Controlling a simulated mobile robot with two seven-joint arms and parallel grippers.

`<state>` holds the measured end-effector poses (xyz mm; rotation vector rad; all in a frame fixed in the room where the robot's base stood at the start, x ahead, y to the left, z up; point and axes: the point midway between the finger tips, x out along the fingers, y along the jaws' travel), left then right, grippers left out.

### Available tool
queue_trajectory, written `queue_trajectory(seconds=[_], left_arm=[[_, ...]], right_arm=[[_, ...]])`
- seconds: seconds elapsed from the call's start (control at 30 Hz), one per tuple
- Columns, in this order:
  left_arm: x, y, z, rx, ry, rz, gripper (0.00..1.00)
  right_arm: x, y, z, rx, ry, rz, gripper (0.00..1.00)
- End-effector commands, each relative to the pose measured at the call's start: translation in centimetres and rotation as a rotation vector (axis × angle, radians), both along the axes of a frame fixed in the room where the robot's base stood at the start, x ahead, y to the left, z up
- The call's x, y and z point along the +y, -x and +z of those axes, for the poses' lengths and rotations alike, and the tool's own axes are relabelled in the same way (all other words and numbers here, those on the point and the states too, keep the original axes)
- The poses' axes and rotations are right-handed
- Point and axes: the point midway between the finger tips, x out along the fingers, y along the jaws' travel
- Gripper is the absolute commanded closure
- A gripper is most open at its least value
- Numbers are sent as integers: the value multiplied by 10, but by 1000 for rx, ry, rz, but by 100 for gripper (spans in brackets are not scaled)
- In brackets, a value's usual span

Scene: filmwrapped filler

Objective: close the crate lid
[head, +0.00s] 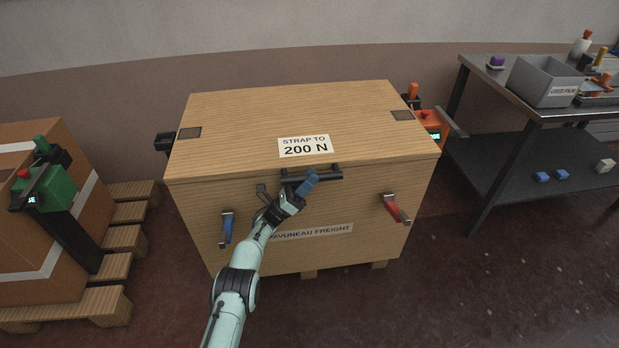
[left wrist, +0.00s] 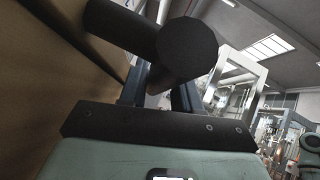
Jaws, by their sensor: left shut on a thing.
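The wooden crate (head: 330,207) stands in the middle of the head view. Its lid (head: 230,115) lies flat on top, with no clear gap seen at the front edge. A dark bar handle (head: 330,173) runs along the lid's front edge. My left gripper (head: 309,179) is at this handle and shut on it. In the left wrist view the dark handle (left wrist: 188,50) fills the space between the fingers. A blue latch (head: 227,228) and a red latch (head: 396,208) are on the crate's front. My right gripper is not in view.
At left, a strapped carton (head: 25,245) with a green tool (head: 50,190) stands on a wooden pallet (head: 115,270). At right is a metal table (head: 490,72) with a grey bin (head: 540,82). An orange device (head: 428,122) is beside the crate. The floor in front is clear.

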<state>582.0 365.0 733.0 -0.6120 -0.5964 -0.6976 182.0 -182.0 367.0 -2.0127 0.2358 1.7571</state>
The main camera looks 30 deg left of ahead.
Motion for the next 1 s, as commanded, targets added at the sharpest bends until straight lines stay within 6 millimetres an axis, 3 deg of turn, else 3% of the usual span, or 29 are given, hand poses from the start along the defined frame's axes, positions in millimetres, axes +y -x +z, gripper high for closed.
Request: queue_trajectory(seconds=[0.43,0.47,0.5,0.53,0.83,1.0], left_arm=[[0,0,-12,20,3,1,100],[0,0,-13,21,3,2,65],[0,0,-13,21,2,1,52],[0,0,-13,21,2,1,47],[1,1,-9,11,1,2,47],[8,11,-20,13,2,2,47]], right_arm=[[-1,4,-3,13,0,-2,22],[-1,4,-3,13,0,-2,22],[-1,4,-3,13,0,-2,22],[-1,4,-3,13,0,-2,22],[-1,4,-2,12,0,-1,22],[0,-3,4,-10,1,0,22]])
